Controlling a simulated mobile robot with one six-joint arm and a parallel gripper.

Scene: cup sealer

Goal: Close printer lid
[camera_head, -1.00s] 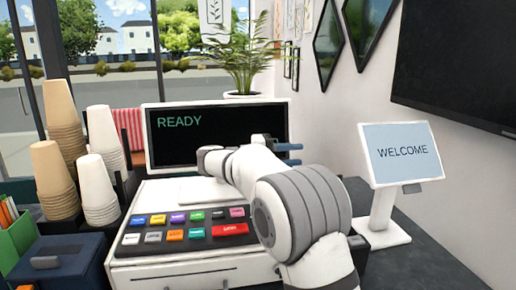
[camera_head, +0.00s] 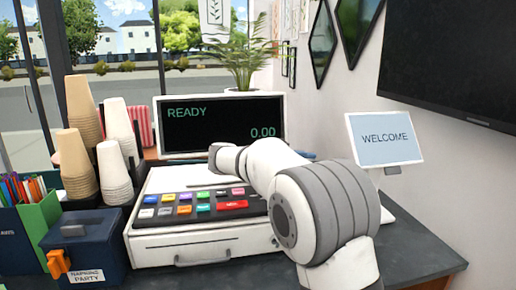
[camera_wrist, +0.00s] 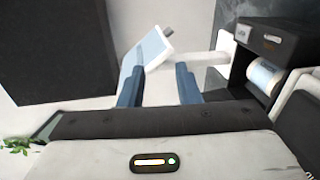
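The printer (camera_wrist: 250,80) shows at the right of the wrist view as a dark box with a white paper roll (camera_wrist: 263,76) exposed in it. In the head view my arm hides the printer and nearly all of my gripper; only a bit of blue shows past the wrist.
The cash register (camera_head: 160,245) with coloured keys stands left of my arm, its display (camera_head: 215,128) behind. The welcome screen (camera_head: 385,138) stands at right; it also shows beyond my fingers (camera_wrist: 146,52). Cup stacks (camera_head: 75,160) and a blue box (camera_head: 85,245) are left. The front-right counter (camera_head: 420,245) is clear.

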